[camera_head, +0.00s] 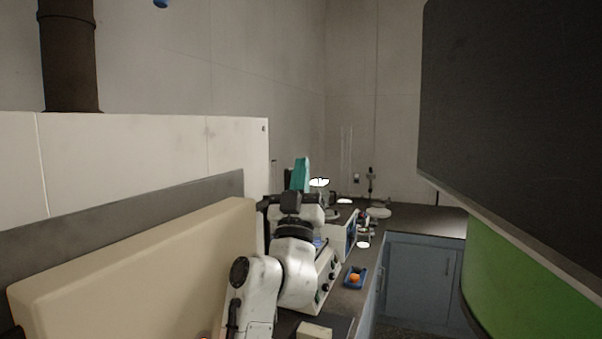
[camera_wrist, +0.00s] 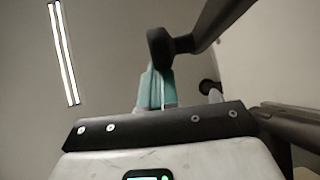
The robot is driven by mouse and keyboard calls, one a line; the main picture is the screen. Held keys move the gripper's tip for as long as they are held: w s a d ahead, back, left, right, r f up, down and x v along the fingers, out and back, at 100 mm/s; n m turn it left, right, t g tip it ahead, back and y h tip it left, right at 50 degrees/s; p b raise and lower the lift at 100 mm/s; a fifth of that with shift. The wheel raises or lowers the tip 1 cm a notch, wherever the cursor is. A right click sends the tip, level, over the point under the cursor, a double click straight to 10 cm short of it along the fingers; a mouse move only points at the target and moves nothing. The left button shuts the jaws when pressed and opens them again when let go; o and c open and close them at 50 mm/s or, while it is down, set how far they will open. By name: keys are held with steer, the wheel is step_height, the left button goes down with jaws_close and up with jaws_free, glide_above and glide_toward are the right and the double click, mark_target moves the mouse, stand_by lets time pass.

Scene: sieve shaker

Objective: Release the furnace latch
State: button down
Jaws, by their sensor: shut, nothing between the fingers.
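My white and black arm rises beside the bench in the head view, with its dark upper end (camera_head: 290,202) in front of a teal object (camera_head: 301,173). My gripper is shut with nothing in it; its fingertips are hard to pick out. In the wrist view a pale casing (camera_wrist: 175,163) with a dark, screwed strip and a small lit green display fills the bottom. I cannot tell whether it is the furnace. A dark bar with a rounded black end (camera_wrist: 168,46) hangs above, in front of the teal object (camera_wrist: 153,90). I cannot identify the latch.
A cream panel (camera_head: 140,275) stands close on the left, and a large dark and green body (camera_head: 530,270) on the right. A pale box with knobs (camera_head: 326,283) and a blue tray with an orange item (camera_head: 355,278) are on the bench. Blue cabinets (camera_head: 420,275) stand behind.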

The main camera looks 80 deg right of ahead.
steer(key=shift+s+d+r+g+y, duration=0.1)
steer(key=shift+d+g+y, duration=0.2)
stand_by(0.6)
stand_by(0.3)
